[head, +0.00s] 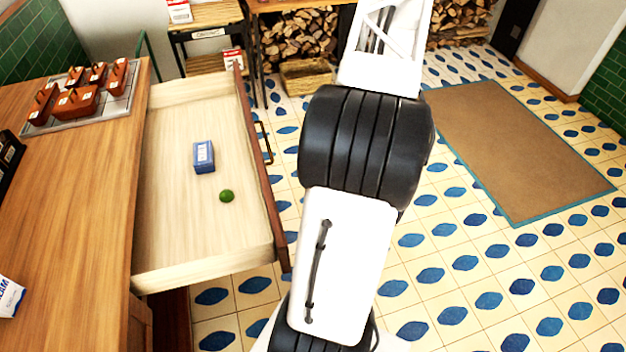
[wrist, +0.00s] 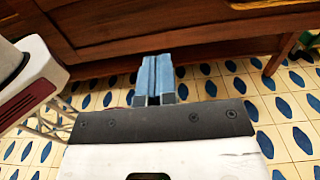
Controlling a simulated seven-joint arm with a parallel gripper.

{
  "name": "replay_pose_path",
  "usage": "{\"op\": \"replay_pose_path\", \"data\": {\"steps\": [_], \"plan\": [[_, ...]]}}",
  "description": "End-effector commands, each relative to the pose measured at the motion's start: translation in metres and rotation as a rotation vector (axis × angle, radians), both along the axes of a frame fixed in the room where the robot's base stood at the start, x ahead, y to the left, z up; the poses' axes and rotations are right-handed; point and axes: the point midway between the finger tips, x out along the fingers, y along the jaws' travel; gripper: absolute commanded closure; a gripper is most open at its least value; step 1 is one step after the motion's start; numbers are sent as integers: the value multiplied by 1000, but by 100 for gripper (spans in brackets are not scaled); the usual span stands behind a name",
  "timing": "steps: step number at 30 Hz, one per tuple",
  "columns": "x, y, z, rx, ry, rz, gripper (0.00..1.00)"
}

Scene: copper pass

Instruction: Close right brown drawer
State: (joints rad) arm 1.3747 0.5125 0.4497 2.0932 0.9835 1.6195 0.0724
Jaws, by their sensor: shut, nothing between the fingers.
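The brown drawer (head: 190,245) stands pulled far out from the wooden counter in the head view. Its brown front (head: 262,170) carries a dark handle (head: 264,143). A blue box (head: 204,157) and a green round fruit (head: 227,196) lie inside it. In the wrist view my gripper (wrist: 155,62) is shut, its blue fingers together and empty. Brown wooden panels (wrist: 190,30) lie ahead of the fingertips; I cannot tell whether they touch. My gripper is out of the head view, where my arm stands to the right of the drawer.
The wooden counter (head: 75,215) holds a tray (head: 128,100) of brown containers. Firewood (head: 297,38) and small tables stand at the back. A brown mat (head: 520,150) lies on the tiled floor at right. Open floor lies around my arm.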

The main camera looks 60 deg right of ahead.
Motion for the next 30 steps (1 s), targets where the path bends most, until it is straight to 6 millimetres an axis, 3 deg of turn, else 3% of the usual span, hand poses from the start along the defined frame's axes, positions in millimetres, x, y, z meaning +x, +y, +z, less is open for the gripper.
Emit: {"op": "replay_pose_path", "data": {"steps": [30], "plan": [[77, 78, 0, -1, 1, 2, 100]]}}
